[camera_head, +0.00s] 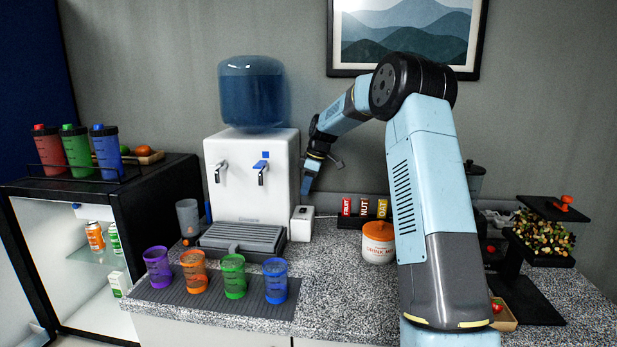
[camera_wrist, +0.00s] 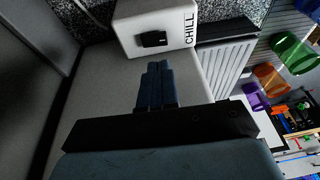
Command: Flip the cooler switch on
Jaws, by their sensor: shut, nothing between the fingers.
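The white water cooler (camera_head: 250,180) stands on the counter with a blue bottle (camera_head: 251,95) on top. A small white switch box (camera_head: 302,226) sits at its right foot. In the wrist view the switch box (camera_wrist: 128,27) is marked CHILL and carries a black rocker switch (camera_wrist: 152,39). Which way the rocker is tipped is too small to tell. My gripper (camera_head: 306,190) points down beside the cooler's right side, above the box and apart from it. In the wrist view my gripper (camera_wrist: 158,66) has its fingers together and empty, with the tips just short of the switch in the picture.
Purple, orange, green and blue cups stand on a dark mat (camera_head: 205,301) in front. A lidded white-and-orange jar (camera_head: 378,243) and three labelled packs (camera_head: 364,207) stand right of the box. A drip tray (camera_head: 242,238) juts out below the taps.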

